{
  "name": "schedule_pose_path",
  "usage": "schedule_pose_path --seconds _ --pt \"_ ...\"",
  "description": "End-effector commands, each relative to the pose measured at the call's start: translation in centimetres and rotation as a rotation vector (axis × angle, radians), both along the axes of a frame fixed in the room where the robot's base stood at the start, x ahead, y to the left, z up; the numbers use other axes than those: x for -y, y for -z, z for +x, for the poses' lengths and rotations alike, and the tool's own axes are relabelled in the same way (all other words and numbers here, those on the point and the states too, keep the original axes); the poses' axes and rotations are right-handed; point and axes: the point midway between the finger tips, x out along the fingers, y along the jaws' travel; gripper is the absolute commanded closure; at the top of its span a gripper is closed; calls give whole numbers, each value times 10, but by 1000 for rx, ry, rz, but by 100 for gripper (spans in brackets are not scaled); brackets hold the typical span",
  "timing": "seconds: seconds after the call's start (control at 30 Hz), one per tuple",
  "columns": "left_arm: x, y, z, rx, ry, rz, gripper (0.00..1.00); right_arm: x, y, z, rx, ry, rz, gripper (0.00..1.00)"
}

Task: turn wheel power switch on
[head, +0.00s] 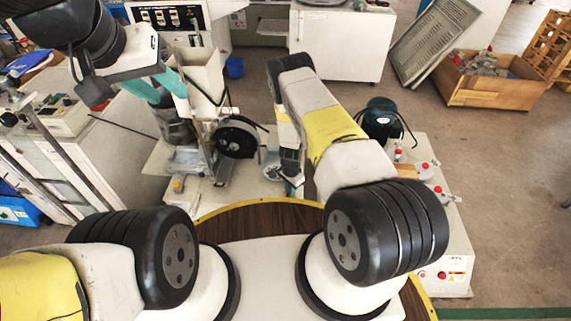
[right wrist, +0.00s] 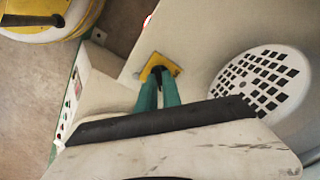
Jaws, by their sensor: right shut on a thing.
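In the right wrist view, the wheel power switch appears as a small yellow plate (right wrist: 174,64) with a dark part at its middle, on a pale surface. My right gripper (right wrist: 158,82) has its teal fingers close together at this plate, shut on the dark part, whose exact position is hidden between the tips. In the head view, my right arm reaches forward to the machine and its fingertips are hard to make out. A black wheel (head: 236,137) stands on the machine left of it. My left gripper (head: 172,93) is raised at upper left, teal fingers apart and empty.
A white round grille (right wrist: 262,82) is right of the fingers in the right wrist view. A pale cabinet with red buttons (head: 442,275) stands at right. A wooden crate (head: 490,92) lies on the floor at upper right. Floor between them is clear.

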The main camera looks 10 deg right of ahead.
Motion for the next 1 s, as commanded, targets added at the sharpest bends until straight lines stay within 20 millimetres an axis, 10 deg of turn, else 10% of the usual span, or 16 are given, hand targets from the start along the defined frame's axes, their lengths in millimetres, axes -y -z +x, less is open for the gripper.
schedule_pose_path --seconds 0.6,0.73,1.0 --pt "0 0 0 0 0 0 64 0 0 0 -1 42 1 100" --pt "0 0 0 0 0 0 64 0 0 0 0 42 0 69" --pt "0 0 0 0 0 0 64 0 0 0 0 40 0 69"
